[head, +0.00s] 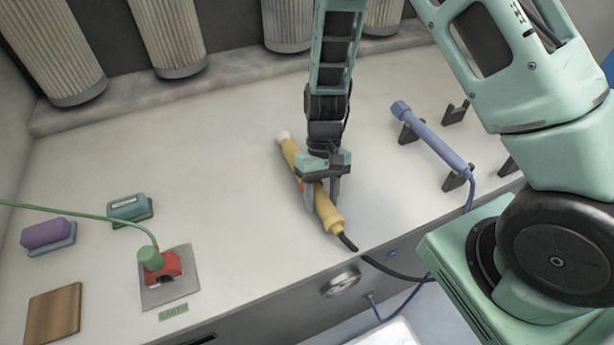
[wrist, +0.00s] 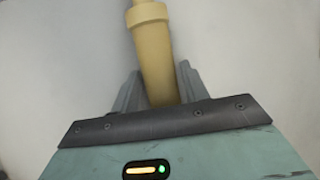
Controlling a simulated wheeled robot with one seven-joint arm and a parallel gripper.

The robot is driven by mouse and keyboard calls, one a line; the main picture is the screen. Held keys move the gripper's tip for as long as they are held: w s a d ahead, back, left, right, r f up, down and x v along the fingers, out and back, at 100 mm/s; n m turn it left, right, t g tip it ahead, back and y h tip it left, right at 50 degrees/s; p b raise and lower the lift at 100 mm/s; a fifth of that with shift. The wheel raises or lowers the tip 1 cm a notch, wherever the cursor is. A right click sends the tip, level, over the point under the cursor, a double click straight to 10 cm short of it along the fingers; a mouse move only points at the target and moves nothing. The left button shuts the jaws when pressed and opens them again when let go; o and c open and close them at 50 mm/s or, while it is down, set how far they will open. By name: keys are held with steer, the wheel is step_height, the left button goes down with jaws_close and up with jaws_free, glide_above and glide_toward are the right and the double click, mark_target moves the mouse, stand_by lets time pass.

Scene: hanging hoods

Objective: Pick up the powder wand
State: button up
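A yellow wand (head: 326,213) with a pale tip and a black cable lies slanted at the middle of the worktop in the head view. My gripper (head: 322,200) is over it, pointing down, with one finger on each side of its body. In the wrist view the yellow wand (wrist: 157,60) runs up from between the two fingers (wrist: 160,90). The fingers are very close to its sides; whether they press on it is not clear. A blue-violet wand (head: 433,139) with a blue cable rests on dark cradles to the right. No label shows which is the powder wand.
An empty dark cradle (head: 456,112) stands behind the blue-violet wand. At left are a red clamp with green plug (head: 160,267) on a metal plate, a purple block (head: 46,233), a teal block (head: 129,208) and a wooden block (head: 53,313). Ribbed cylinders (head: 165,35) hang at the back.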

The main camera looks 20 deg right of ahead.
steer(key=c, duration=0.8)
steer(key=shift+o, duration=0.2)
step_height(320, 180, up, 10)
steer(key=shift+w+f, duration=0.1)
steer(key=shift+f, duration=0.15)
steer(key=shift+r+p, duration=2.15)
steer(key=shift+r, duration=0.65)
